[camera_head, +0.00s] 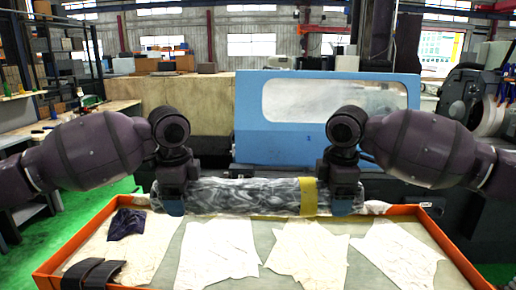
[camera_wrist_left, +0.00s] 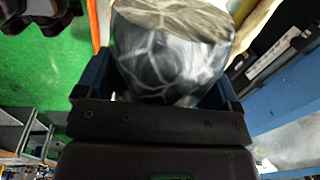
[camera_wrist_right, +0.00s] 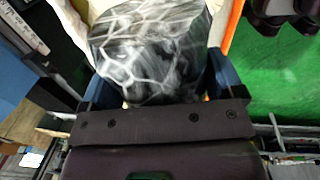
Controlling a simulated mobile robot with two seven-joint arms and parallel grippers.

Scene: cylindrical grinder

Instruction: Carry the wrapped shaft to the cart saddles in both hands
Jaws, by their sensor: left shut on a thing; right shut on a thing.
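The wrapped shaft (camera_head: 245,196) lies level across the head view, in clear shiny film over a dark body, with a yellow band (camera_head: 308,197) near its right end. My left gripper (camera_head: 173,204) is shut on its left end, and my right gripper (camera_head: 344,204) is shut on its right end. In the left wrist view the shaft's wrapped end (camera_wrist_left: 172,62) sits between the blue fingers; the right wrist view shows the other wrapped end (camera_wrist_right: 150,50) held likewise. The shaft shows over the far edge of the orange-rimmed tray; I cannot tell its height. I cannot make out the cart saddles for certain.
The orange-rimmed tray (camera_head: 452,247) holds several pale sheets (camera_head: 309,252) and a dark blue cloth (camera_head: 127,223). The blue grinder guard (camera_head: 250,125) stands behind the shaft. Green floor (camera_head: 28,240) is open at left.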

